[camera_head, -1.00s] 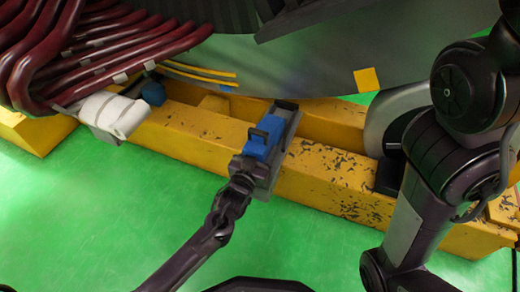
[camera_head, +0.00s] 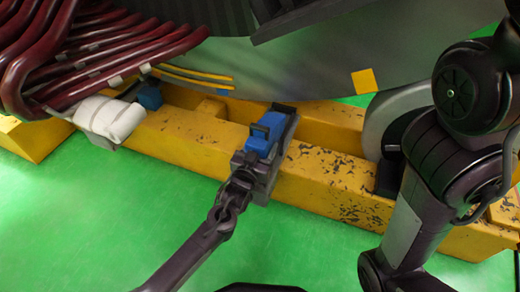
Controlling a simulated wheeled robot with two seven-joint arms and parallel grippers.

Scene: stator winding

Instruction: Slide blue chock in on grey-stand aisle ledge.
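A blue chock (camera_head: 265,133) is in my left gripper (camera_head: 276,140), above the near yellow beam in the middle of the view. The gripper's dark grey jaw shows along the chock's right side. The other jaw is largely hidden, but the gripper looks shut on the chock. I cannot tell whether the chock touches the beam. A grey rounded stand (camera_head: 385,112) rises from the yellow base on the right, partly hidden by my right arm. No ledge at it can be made out clearly. My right gripper is not in view.
Another blue block (camera_head: 150,97) sits at the left, next to a white wrapped piece (camera_head: 110,118) and dark red coils (camera_head: 100,60). The large grey drum (camera_head: 290,65) hangs over the yellow beam (camera_head: 325,180). Green floor (camera_head: 110,200) lies open in front.

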